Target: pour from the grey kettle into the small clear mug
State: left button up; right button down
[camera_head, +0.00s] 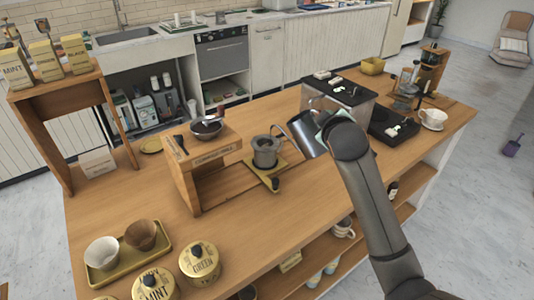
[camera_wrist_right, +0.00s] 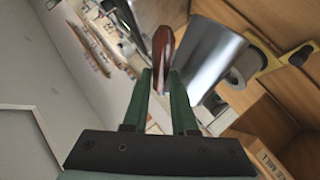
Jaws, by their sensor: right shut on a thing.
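The grey kettle (camera_head: 307,136) is held tilted above the cart top, its thin spout pointing left toward the small clear mug (camera_head: 265,152). The spout tip is just above and to the right of the mug's rim. The mug stands upright on a yellow tray-like base (camera_head: 281,164). My right gripper (camera_head: 330,122) is at the kettle's right side. In the right wrist view, its green fingers (camera_wrist_right: 162,80) are shut on the kettle's brown handle (camera_wrist_right: 163,45), beside the grey kettle body (camera_wrist_right: 208,52). I cannot make out any stream of liquid. My left gripper is not in view.
A wooden mill stand (camera_head: 210,158) with a bowl (camera_head: 206,128) is left of the mug. Gold tins (camera_head: 199,262) and a cup tray (camera_head: 113,277) are at front left.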

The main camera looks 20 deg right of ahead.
dwell(0.4)
jog(key=shift+s+d+f+b, duration=0.1)
jog(key=shift+d+f+b, duration=0.05)
jog(key=shift+f+b, duration=0.4)
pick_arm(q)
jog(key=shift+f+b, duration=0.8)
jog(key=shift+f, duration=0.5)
pick_arm(e)
jog(key=shift+s+d+f+m+t, duration=0.2)
jog(key=shift+s+f+m+t, duration=0.05)
jog(key=shift+f+m+t, duration=0.15)
jog(key=shift+r, duration=0.1)
pick_arm(q)
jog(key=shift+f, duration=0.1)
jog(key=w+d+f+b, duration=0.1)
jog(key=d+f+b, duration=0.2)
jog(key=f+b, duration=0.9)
jog(key=b, duration=0.3)
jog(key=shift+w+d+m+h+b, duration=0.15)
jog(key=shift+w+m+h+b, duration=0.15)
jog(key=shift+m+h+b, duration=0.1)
pick_arm(e)
notch_tip(320, 180, down, 11)
jog(key=s+d+m+t, duration=0.1)
jog(key=m+t, duration=0.2)
jog(key=m, duration=0.1)
jog(key=shift+m+t, duration=0.3)
jog(key=shift+t, duration=0.1)
